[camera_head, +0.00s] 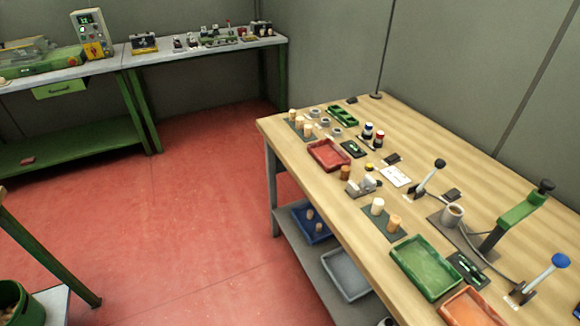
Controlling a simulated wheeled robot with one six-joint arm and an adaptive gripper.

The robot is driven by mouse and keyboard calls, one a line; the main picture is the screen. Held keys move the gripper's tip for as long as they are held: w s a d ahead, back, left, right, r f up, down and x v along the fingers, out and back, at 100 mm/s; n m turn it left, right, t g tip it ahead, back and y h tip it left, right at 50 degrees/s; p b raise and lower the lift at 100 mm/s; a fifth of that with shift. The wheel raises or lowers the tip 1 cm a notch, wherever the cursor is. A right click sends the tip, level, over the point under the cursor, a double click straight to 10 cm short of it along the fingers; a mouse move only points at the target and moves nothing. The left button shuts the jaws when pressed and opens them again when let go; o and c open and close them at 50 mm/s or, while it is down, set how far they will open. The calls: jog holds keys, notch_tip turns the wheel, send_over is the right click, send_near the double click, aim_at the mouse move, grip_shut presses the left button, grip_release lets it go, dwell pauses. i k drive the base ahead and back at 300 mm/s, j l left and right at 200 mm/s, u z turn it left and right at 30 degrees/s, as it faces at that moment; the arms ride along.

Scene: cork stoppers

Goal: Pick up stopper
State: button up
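Several small cork-coloured stoppers (299,123) stand on a dark mat near the far left corner of the wooden table. Two larger pieces stand on another dark mat (378,225) near the table's front edge: a pale one (377,206) and a tan one (394,223). A darker brown cylinder (345,173) stands between these groups. Two more cork-coloured pieces show in a blue tray (305,231) on the lower shelf. I cannot tell which one is the task's stopper. My gripper is not in this view.
A bench (195,55) stands behind.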

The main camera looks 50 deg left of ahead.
aim_at(346, 170)
jog(key=u, duration=1.1)
